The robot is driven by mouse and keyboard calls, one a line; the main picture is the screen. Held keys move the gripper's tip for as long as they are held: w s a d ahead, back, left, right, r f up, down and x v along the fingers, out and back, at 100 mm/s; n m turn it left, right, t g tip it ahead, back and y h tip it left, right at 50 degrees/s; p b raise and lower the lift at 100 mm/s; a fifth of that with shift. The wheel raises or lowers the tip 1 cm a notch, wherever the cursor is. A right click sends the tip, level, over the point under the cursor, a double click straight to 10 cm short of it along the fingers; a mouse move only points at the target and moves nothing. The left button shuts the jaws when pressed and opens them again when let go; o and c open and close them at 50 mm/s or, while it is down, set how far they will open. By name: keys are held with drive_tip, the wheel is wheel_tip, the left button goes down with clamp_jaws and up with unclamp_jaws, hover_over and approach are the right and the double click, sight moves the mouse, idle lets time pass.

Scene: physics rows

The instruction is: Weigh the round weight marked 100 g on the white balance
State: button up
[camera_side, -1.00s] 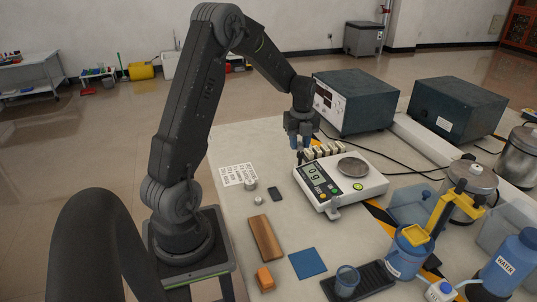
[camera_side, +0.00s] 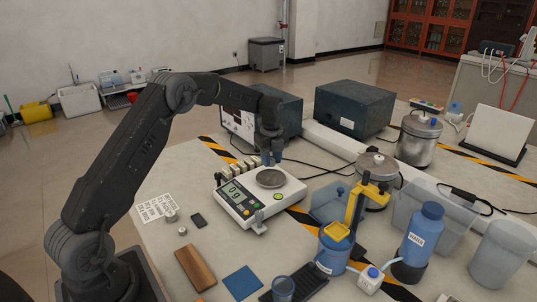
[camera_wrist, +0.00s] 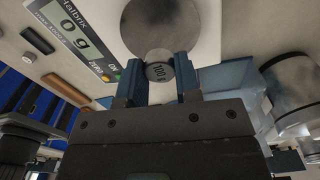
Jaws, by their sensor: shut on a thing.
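The white balance (camera_side: 241,208) stands on the table, its round metal pan (camera_side: 270,178) at its far right side and its display reading 0 g. My gripper (camera_side: 270,158) is just above the pan. In the wrist view my gripper is shut on the round metal weight marked 100 g (camera_wrist: 158,73), held between two blue fingers. The pan (camera_wrist: 165,25) shows right beyond the weight. The weight is too small and hidden by the fingers in the side view. Whether it touches the pan cannot be told.
A blue bottle with yellow stand (camera_side: 340,243) stands at the right. Dark boxes (camera_side: 353,108) are behind.

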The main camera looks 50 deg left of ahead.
sight(271, 177)
drive_tip(key=shift+f, duration=2.05)
drive_tip(key=shift+f, duration=0.35)
drive_tip(key=o, duration=1)
drive_tip(key=shift+o, duration=0.5)
drive_tip(key=shift+o, duration=1.2)
drive_tip(key=shift+r, duration=0.1)
drive_tip(key=shift+r, duration=3.9)
